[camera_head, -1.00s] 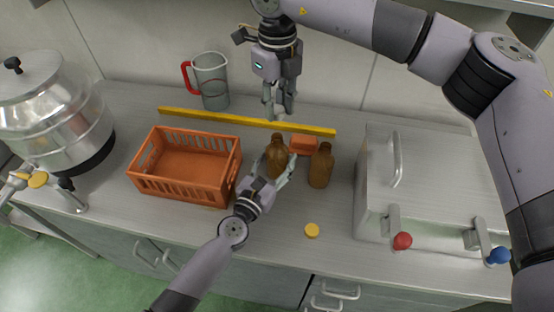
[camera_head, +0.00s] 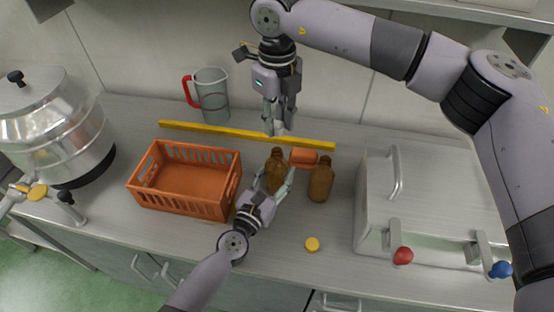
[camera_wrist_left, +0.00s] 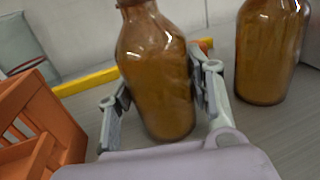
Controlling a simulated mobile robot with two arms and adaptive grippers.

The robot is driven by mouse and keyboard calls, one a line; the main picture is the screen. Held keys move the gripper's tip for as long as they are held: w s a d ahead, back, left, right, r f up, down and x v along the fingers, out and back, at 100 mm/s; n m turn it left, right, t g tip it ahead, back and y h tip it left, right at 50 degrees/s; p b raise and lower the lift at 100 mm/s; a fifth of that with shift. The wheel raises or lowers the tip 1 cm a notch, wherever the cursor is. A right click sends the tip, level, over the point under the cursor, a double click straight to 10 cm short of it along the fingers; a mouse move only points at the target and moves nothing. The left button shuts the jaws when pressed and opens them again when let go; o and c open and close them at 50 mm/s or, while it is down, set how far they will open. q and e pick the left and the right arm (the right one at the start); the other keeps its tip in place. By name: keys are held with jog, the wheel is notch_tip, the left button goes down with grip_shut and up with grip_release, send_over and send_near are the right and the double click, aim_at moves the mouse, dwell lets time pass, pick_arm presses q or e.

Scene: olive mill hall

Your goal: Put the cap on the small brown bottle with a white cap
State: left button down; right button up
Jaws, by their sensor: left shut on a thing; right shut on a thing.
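My left gripper (camera_head: 272,190) is shut around the body of a brown bottle (camera_head: 277,170), with a finger on either side. In the left wrist view this bottle (camera_wrist_left: 158,75) stands between the fingers, slightly tilted in the picture, its mouth cut off by the top edge. No cap shows on its neck in the head view. My right gripper (camera_head: 275,132) is above and behind this bottle, pointing down, its fingers close together. It is shut on a small pale thing, probably the white cap, hard to tell from the fingertips.
A second brown bottle (camera_head: 321,181) stands right of the held one. A yellow cap (camera_head: 312,244) lies in front. An orange crate (camera_head: 222,205) is left, an orange block (camera_head: 303,157) and yellow bar (camera_head: 215,131) behind. A jug (camera_head: 213,97) stands behind; a steel box (camera_head: 420,185) is right.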

aim_at(277, 151)
jog(key=shift+f, duration=2.3)
jog(key=shift+f, duration=0.85)
jog(key=shift+f, duration=0.6)
